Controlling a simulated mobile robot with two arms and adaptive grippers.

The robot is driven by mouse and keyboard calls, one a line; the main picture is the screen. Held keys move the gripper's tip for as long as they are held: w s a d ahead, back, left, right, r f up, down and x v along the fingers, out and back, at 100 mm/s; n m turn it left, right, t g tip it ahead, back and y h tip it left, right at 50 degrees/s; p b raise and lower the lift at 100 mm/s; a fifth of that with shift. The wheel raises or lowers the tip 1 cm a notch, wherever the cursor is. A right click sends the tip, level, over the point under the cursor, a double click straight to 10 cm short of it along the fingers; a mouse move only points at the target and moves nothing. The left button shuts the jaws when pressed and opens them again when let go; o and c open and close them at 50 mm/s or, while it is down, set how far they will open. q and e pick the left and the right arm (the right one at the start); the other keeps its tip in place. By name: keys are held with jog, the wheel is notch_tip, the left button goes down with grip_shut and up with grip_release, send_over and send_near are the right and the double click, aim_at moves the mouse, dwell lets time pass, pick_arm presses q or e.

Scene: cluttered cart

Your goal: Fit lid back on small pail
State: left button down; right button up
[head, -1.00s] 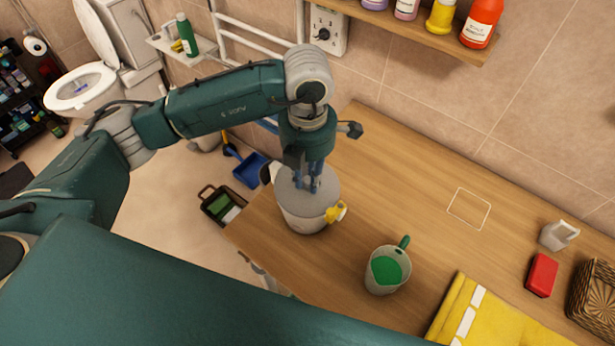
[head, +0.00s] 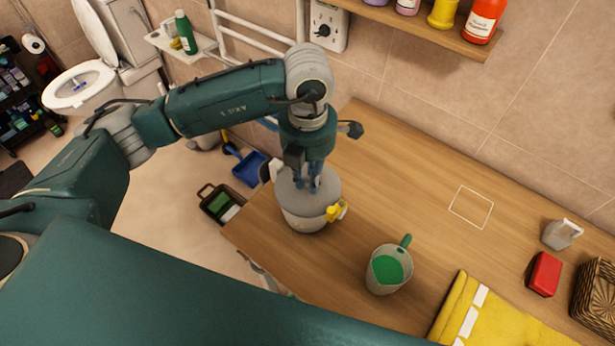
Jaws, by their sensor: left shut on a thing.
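The small pail (head: 302,219) stands upright near the left end of the wooden counter. Its grey lid (head: 325,189) lies over the pail's mouth and looks about level; I cannot tell whether its rim is fully seated. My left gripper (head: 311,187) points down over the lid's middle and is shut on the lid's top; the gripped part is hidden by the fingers. A yellow piece (head: 337,211) shows on the pail's right side at the rim. My right gripper does not show.
A grey cup with green inside (head: 388,269) stands right of the pail on the wooden counter (head: 400,190). A yellow towel (head: 490,318), red block (head: 544,274), small grey jug (head: 561,234) and wicker basket (head: 598,295) lie further right. The counter's middle is clear.

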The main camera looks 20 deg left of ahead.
pick_arm(q)
jog(key=shift+f, duration=0.1)
jog(key=c, duration=1.6)
grip_release()
jog(key=shift+o, duration=0.7)
jog(key=o, duration=0.4)
jog(key=shift+r+p, duration=1.8)
jog(key=shift+r, duration=1.75)
